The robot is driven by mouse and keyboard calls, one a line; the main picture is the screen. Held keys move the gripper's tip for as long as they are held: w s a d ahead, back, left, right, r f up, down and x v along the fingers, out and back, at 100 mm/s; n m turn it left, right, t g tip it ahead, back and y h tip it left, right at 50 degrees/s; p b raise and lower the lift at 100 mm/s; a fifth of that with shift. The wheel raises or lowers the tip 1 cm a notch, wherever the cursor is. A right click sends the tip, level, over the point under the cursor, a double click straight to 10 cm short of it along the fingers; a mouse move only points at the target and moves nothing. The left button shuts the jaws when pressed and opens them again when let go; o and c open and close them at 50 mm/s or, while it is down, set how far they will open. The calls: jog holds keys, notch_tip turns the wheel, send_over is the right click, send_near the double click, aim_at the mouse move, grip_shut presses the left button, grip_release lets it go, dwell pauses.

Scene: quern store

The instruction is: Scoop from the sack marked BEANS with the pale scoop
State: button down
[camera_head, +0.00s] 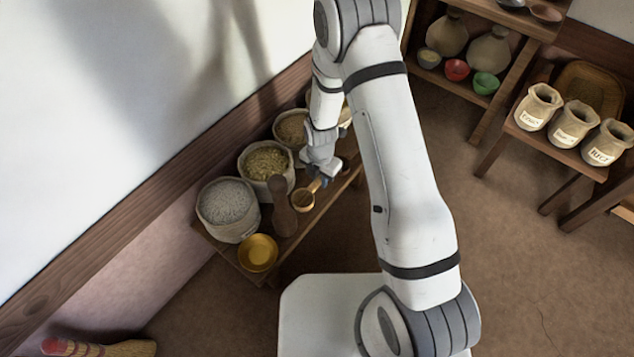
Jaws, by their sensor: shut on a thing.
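My gripper (319,180) is over the front edge of a low wooden bench (324,209) by the wall. It is shut on the handle of a small tan scoop (302,201), whose round bowl hangs down to the left. Open sacks stand in a row on the bench: one with grey contents (228,203), one with yellowish contents (266,161), one with tan contents (291,127), and one further back, mostly hidden by my arm. No marking is readable on these sacks, so I cannot tell which is BEANS. The scoop is in front of the yellowish sack, outside it.
A brown wooden paddle-like tool (282,212) stands left of the scoop. A brass bowl (258,253) is at the bench's near end. A shelf behind holds jugs and bowls. Open floor lies between.

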aim_at(320, 177)
notch_tip(320, 177, up, 6)
jog(key=shift+r+p, duration=0.1)
jog(key=shift+p, duration=0.7)
jog(key=r+m, duration=0.1)
jog(key=w+d+r+m, duration=0.1)
jog(key=m, duration=0.1)
jog(key=r+m, duration=0.1)
jog(key=shift+w+d+r+m, duration=0.1)
jog(key=shift+w+d+m, duration=0.25)
jog(key=shift+d+m, duration=0.05)
jog(key=w+a+r+m+p, duration=0.1)
jog(key=a+r+m+p, duration=0.3)
jog(key=a+r+p, duration=0.3)
jog(key=a+p, duration=0.2)
jog(key=shift+w+p, duration=0.3)
jog(key=shift+p, duration=0.1)
jog(key=shift+a+h, duration=0.15)
jog(key=shift+h, duration=0.15)
